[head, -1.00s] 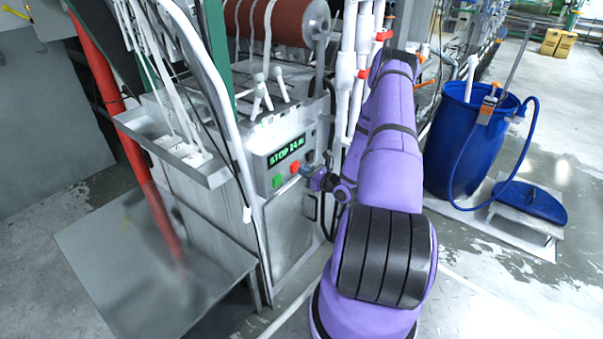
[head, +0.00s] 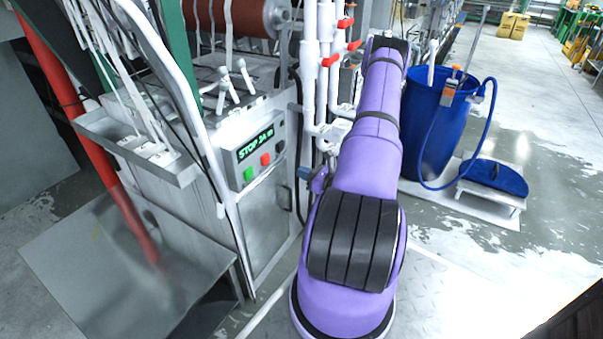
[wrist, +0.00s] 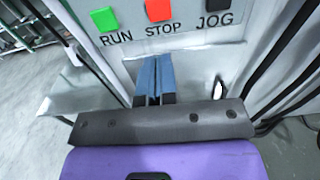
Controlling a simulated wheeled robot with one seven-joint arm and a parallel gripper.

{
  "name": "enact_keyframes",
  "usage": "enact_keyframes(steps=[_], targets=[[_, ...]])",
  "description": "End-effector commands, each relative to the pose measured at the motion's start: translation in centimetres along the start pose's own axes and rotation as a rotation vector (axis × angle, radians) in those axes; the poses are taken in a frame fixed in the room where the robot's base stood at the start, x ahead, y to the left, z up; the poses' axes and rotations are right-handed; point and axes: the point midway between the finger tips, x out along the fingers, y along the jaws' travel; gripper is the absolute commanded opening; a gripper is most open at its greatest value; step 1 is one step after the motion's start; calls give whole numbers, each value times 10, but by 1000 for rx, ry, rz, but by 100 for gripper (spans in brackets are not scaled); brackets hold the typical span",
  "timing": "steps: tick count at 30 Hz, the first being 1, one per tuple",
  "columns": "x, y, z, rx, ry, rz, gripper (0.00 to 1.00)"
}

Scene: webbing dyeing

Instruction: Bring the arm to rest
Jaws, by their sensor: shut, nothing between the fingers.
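My gripper (wrist: 155,78) shows in the wrist view with its two blue fingers together and nothing between them. It is in front of the machine's control panel, below the row of buttons, and looks apart from them. The green RUN button (wrist: 103,20), red STOP button (wrist: 158,10) and black JOG button (wrist: 213,20) are above the fingertips. In the head view my purple arm reaches forward, and only a small bluish part of the gripper (head: 305,173) shows beside it, right of the panel. The panel display (head: 254,145) reads STOP with a number.
White pipes with red valve handles (head: 331,61) stand close beside my arm. A blue barrel (head: 428,125) and a blue lid (head: 495,177) on a low stand are to the right. A metal platform (head: 110,270) is at lower left. Wet floor at right is open.

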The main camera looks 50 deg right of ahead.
Motion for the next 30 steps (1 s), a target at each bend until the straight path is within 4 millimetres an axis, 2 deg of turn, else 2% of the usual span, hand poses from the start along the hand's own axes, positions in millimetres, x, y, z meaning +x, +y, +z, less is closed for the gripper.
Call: enact_keyframes(steps=[21, 23, 26, 30], targets=[[2, 1, 3, -6, 0, 11, 0], [7, 4, 11, -19, 0, 36, 0], [22, 13, 35, -61, 0, 120, 0], [48, 41, 84, -153, 5, 301, 0]])
